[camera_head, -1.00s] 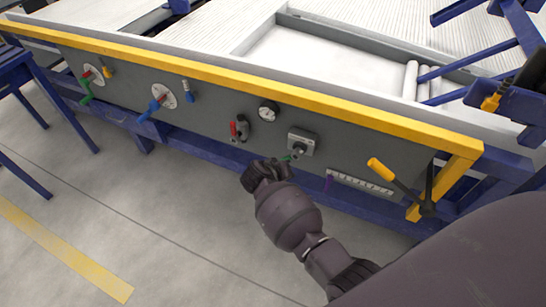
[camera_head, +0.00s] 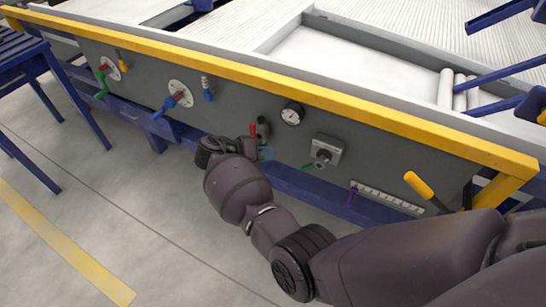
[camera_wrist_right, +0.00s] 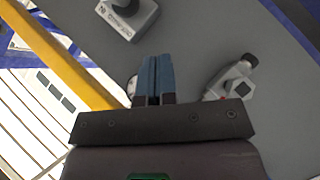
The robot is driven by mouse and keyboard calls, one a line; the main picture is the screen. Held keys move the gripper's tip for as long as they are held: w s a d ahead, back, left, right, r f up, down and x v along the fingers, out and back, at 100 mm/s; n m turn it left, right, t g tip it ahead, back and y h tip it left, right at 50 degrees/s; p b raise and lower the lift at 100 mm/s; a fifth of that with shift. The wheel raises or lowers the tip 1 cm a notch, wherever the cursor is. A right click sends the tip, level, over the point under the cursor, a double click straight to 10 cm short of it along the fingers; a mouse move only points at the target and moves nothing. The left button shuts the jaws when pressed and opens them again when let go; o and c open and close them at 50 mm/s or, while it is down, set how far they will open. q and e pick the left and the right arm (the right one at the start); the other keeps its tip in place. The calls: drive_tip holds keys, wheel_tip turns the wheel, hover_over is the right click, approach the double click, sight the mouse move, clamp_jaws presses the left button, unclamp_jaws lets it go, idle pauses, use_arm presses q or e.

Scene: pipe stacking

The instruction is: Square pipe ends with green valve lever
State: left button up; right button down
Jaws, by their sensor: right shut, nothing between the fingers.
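A small green lever (camera_head: 307,167) sticks out at the lower left of the grey control box (camera_head: 327,150) on the grey panel. Another green lever (camera_head: 100,94) hangs from a round plate at the panel's far left. My right gripper (camera_wrist_right: 155,80) is shut and empty in the right wrist view. In the head view its hand is left of the control box, in front of the panel beside the red-handled valve (camera_head: 258,130), and largely hides its own fingers. The wrist view shows the control box (camera_wrist_right: 127,16) at upper left and the valve (camera_wrist_right: 232,80) at right. My left gripper is out of view.
A yellow rail (camera_head: 290,88) runs along the panel's top edge. A blue lever (camera_head: 165,107), a gauge (camera_head: 292,113) and a yellow-gripped lever (camera_head: 418,186) stick out nearby. A blue frame (camera_head: 40,80) stands at left. The floor in front is clear.

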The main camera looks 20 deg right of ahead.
sight(313, 166)
use_arm(q)
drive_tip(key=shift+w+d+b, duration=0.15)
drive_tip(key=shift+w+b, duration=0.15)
drive_tip(key=shift+b, duration=0.2)
use_arm(e)
drive_tip(key=s+d+f, duration=0.2)
drive_tip(key=d+f, duration=0.4)
drive_tip(key=d, duration=0.3)
drive_tip(key=shift+s+f, duration=0.2)
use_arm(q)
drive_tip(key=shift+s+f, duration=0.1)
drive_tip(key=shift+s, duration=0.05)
use_arm(e)
drive_tip(key=shift+d, duration=0.1)
